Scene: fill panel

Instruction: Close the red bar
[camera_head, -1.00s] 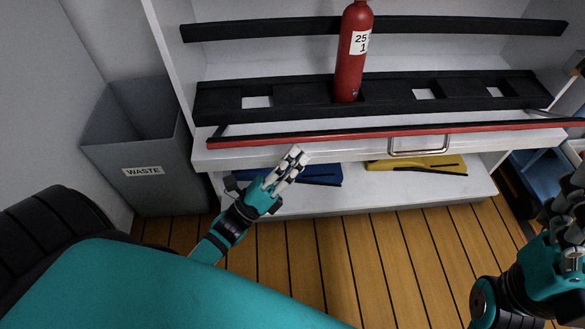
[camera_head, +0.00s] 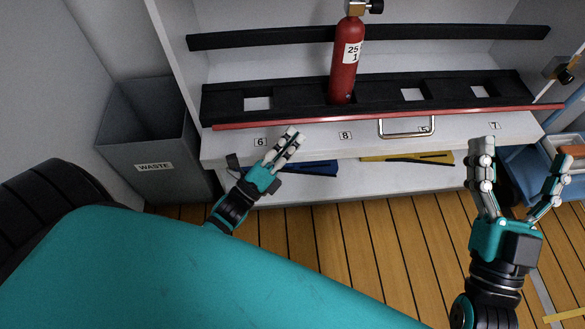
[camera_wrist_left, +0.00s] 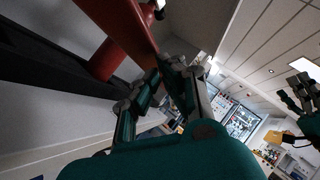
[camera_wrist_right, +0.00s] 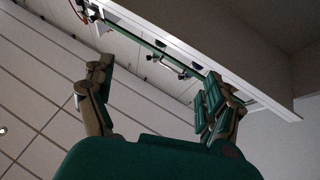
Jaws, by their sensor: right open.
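The red bar (camera_head: 400,116) runs across the front of the black rack, just above the white front face with the number labels. It crosses the left wrist view at top left (camera_wrist_left: 122,28). A red cylinder (camera_head: 344,75) marked 25 stands upright in the rack behind the bar. My left gripper (camera_head: 296,135) is just below the left part of the bar, its fingers close together; whether it touches the bar is unclear. My right gripper (camera_head: 525,150) is open and empty, with its fingers up, below the bar's right end.
A metal handle (camera_head: 407,132) sits on the white front face. A grey waste bin (camera_head: 150,150) stands at left. Blue (camera_head: 310,168) and yellow (camera_head: 405,157) items lie on the lower shelf. A blue container (camera_head: 535,165) is at right.

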